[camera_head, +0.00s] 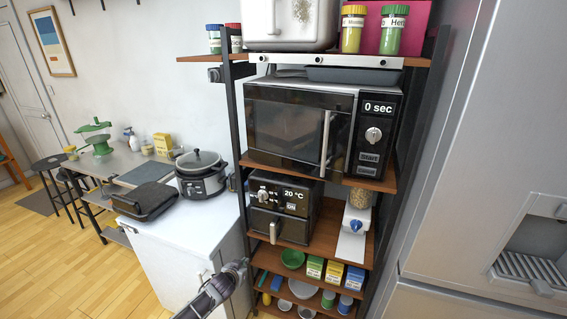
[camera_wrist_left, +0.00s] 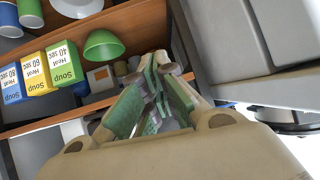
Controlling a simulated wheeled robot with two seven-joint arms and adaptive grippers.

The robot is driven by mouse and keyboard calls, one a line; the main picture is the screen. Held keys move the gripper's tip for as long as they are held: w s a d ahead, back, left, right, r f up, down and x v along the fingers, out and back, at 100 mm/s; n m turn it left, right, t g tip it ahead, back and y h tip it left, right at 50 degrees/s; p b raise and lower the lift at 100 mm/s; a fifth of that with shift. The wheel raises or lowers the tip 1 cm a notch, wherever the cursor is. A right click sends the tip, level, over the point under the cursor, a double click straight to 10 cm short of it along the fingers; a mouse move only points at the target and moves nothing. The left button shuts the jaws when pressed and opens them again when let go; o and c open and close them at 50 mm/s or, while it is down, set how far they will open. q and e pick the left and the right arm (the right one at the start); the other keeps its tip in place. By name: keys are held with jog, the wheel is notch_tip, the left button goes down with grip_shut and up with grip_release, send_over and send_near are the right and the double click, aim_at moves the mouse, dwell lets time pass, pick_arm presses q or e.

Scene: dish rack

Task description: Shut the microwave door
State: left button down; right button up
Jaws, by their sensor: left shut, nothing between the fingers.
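The microwave (camera_head: 376,112) is a black and silver box on an upper shelf of the rack in the head view. Its dark glass door (camera_head: 285,128) has a vertical silver handle (camera_head: 325,143) at its right side, beside the control panel reading "0 sec". The door looks flush or nearly flush with the front; I cannot tell whether a small gap remains. My left gripper (camera_head: 237,268) is low, in front of the rack's left side, below and apart from the microwave. In the left wrist view its green-padded fingers (camera_wrist_left: 155,98) are together and empty. My right gripper is out of view.
An oven (camera_head: 280,211) with a handle sits on the shelf below. Soup boxes (camera_head: 333,272) and a green bowl (camera_head: 292,258) fill lower shelves. A fridge (camera_head: 480,130) stands right. A white counter with a slow cooker (camera_head: 201,174) is left.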

pick_arm(q)
jog(key=w+d+r+m+t+h, duration=0.15)
jog(key=w+d+r, duration=0.25)
jog(key=r, duration=1)
jog(key=w+d+r+n+t+h, duration=0.1)
jog(key=w+d+r+t, duration=0.3)
jog(key=r, duration=1)
jog(key=m+h, duration=0.2)
jog(key=h, duration=0.2)
send_near(295, 151)
jog(key=shift+w+d+r+y, duration=0.25)
jog(key=shift+w+d, duration=0.25)
jog(key=shift+w, duration=0.15)
jog(key=shift+w, duration=0.15)
jog(key=shift+x, duration=2.65)
jog(key=shift+b+x, duration=0.35)
jog(key=shift+x, duration=1.3)
jog(key=shift+f, duration=0.2)
jog(key=v, duration=0.8)
jog(key=shift+s+p, duration=0.35)
